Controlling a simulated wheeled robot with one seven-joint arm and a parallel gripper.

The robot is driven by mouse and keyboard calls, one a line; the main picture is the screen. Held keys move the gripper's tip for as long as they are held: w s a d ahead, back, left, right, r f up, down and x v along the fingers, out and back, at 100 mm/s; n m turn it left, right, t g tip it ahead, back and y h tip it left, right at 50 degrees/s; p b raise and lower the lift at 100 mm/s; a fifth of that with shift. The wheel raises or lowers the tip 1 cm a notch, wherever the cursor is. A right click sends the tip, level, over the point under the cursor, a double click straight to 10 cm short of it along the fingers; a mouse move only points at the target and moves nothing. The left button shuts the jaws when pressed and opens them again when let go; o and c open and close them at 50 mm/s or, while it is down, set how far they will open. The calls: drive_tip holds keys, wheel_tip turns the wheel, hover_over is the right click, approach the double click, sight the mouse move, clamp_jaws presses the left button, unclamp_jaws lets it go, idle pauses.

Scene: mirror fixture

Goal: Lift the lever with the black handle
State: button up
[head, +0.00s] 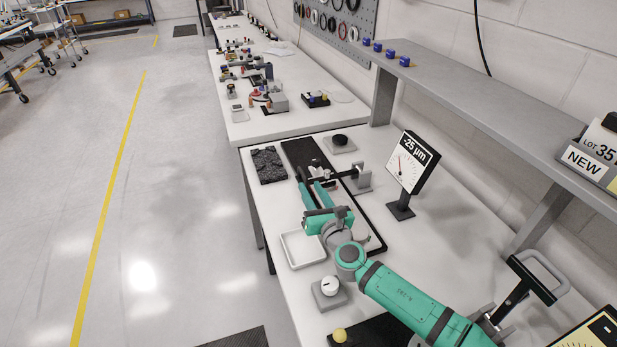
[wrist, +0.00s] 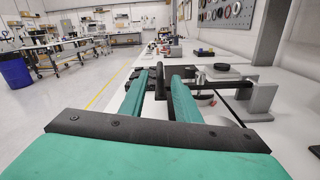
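A mirror fixture stands on the white table, with a grey bracket (head: 363,178) and a dark bar reaching left from it. The bracket (wrist: 262,99) and bar (wrist: 232,84) also show in the wrist view. A black upright handle (wrist: 160,80) shows between the two teal fingers of my gripper (wrist: 157,80). There is a visible gap on each side of it, so the gripper is open. In the head view my gripper (head: 311,185) reaches toward the fixture from the front; its fingers partly hide the handle end there.
A gauge sign (head: 412,165) reading -25 µm stands right of the fixture. A white tray (head: 290,258), a white knob (head: 329,286) and a yellow ball (head: 340,335) lie nearer. A black puck (head: 340,140) sits behind. A grey shelf (head: 480,100) overhangs the right.

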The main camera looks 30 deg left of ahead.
sight(306, 182)
drive_tip(key=x, duration=0.5)
drive_tip(key=shift+w+a, duration=0.1)
drive_tip(key=shift+a, duration=0.2)
drive_tip(key=shift+w+a, duration=0.4)
drive_tip(key=shift+w, duration=0.15)
clamp_jaws()
drive_tip(key=shift+s, duration=0.15)
